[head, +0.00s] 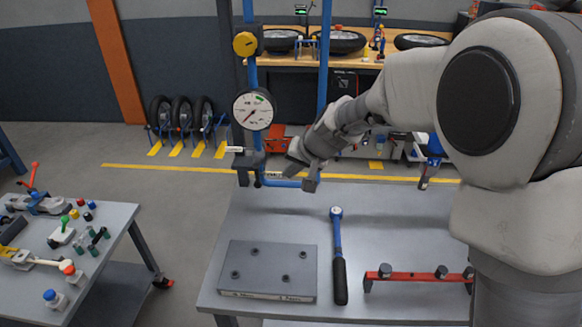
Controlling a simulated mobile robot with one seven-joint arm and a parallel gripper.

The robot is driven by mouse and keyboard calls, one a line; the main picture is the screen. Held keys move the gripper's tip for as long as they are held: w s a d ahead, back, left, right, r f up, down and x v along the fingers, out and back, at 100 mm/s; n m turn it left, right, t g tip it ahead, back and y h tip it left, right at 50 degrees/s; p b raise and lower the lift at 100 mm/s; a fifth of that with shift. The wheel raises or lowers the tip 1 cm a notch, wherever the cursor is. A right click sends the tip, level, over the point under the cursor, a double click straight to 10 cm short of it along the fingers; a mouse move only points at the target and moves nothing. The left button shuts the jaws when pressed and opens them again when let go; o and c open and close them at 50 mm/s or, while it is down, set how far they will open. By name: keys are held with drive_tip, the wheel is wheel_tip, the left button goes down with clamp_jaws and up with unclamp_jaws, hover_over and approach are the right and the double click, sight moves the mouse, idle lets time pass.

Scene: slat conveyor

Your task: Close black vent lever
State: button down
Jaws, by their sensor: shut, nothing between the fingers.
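A blue pipe stand (321,75) rises at the back edge of the grey table and carries a round white dial gauge (252,109). A yellow round knob (245,43) sits above the gauge. Below the gauge, a small dark part (258,177) sits by the pipe bend; it may be the black vent lever, but it is too small to tell its position. My gripper (292,166) is just right of the pipe, below and right of the gauge, shut and empty. Its fingertips are small here, and I cannot tell whether they touch anything.
On the table lie a grey plate with bolts (268,271), a blue-and-black wrench (338,255) and a red bar (415,276). A side table (105,225) with small parts stands at left. Open floor lies between the tables. Wheels and a bench (370,58) are behind.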

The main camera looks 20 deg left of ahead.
sight(257, 174)
drive_tip(key=w+a+f+p, duration=0.1)
drive_tip(key=w+a+f, duration=0.1)
drive_tip(key=a+f, duration=0.2)
drive_tip(key=a, duration=0.2)
drive_tip(key=shift+a+f, duration=0.3)
drive_tip(key=shift+a, duration=0.05)
drive_tip(key=shift+w+f+b, duration=0.2)
drive_tip(key=shift+b, duration=0.25)
drive_tip(key=shift+b, duration=0.3)
drive_tip(key=shift+s+y+b, duration=0.1)
drive_tip(key=shift+y+b, duration=0.2)
drive_tip(key=shift+b, duration=0.05)
